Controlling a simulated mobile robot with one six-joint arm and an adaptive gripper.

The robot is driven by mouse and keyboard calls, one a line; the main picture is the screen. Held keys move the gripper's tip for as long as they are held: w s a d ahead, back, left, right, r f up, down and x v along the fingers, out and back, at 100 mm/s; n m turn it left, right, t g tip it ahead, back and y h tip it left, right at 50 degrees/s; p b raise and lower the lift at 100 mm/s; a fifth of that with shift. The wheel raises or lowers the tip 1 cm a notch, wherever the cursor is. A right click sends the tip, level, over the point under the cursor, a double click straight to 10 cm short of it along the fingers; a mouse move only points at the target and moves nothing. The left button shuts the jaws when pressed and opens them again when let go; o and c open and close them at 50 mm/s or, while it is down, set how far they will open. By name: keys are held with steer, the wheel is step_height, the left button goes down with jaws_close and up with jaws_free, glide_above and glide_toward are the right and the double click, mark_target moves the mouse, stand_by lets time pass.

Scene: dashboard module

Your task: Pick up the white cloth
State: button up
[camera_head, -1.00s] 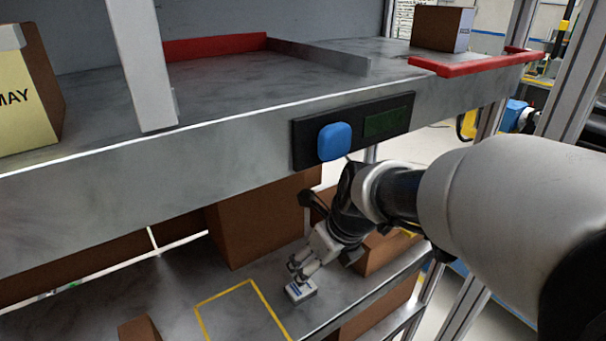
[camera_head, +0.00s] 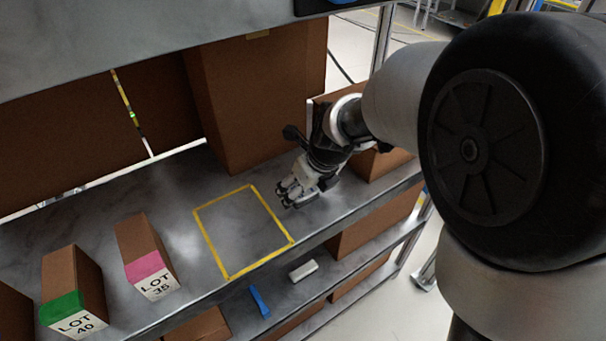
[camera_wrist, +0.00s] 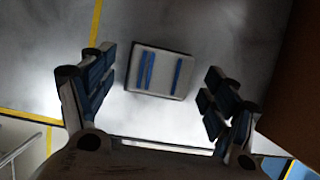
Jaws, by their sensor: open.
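Gaps show between the fingers and the cloth, so nothing is held. In the head view my gripper (camera_head: 289,196) points down just right of the yellow taped square (camera_head: 228,274). There the fingers largely hide the cloth.
A tall brown box (camera_head: 255,100) stands close behind my gripper. Another box (camera_head: 385,162) is at its right. Boxes marked LOT 35 (camera_head: 146,252) and LOT 40 (camera_head: 72,285) stand left. The taped square is empty. A small white item (camera_head: 303,270) and a blue item (camera_head: 260,301) lie lower.

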steer(key=shift+w+a+f, duration=0.1)
steer(key=shift+w+f, duration=0.05)
steer(key=shift+f, duration=0.2)
steer(key=shift+r, duration=0.1)
steer(key=shift+c, duration=0.6)
steer(key=c, duration=1.1)
step_height(320, 180, up, 10)
steer(key=p, duration=0.5)
